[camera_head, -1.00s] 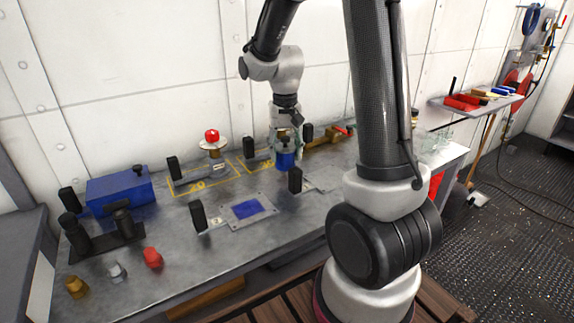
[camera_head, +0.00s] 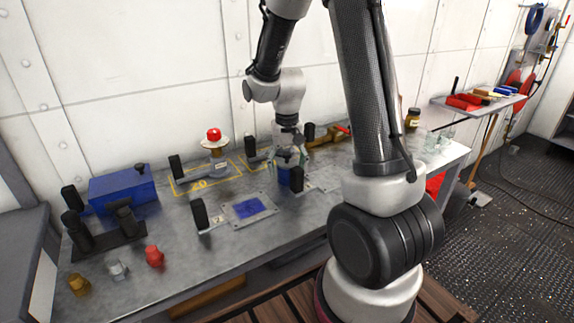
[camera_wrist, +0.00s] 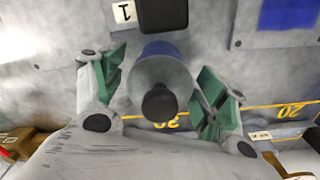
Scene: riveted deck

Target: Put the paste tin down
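The paste tin (camera_head: 284,177) is a blue can; in the wrist view it shows a blue body (camera_wrist: 162,52), a grey top and a black knob. My gripper (camera_head: 290,157) points down over the bench, with its green-padded fingers on both sides of the tin. In the wrist view the gripper (camera_wrist: 160,83) is around the tin, close to its sides. The tin is upright and low over the bench; whether its base touches the top is hidden. A black upright block (camera_head: 297,179) stands close in front of it.
The grey bench (camera_head: 185,258) holds a plate with a blue square (camera_head: 249,208), a blue box (camera_head: 121,190), a red-topped item (camera_head: 214,140) in a yellow outline, several black blocks and small fittings. A jar (camera_head: 412,118) and glasses stand at the right.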

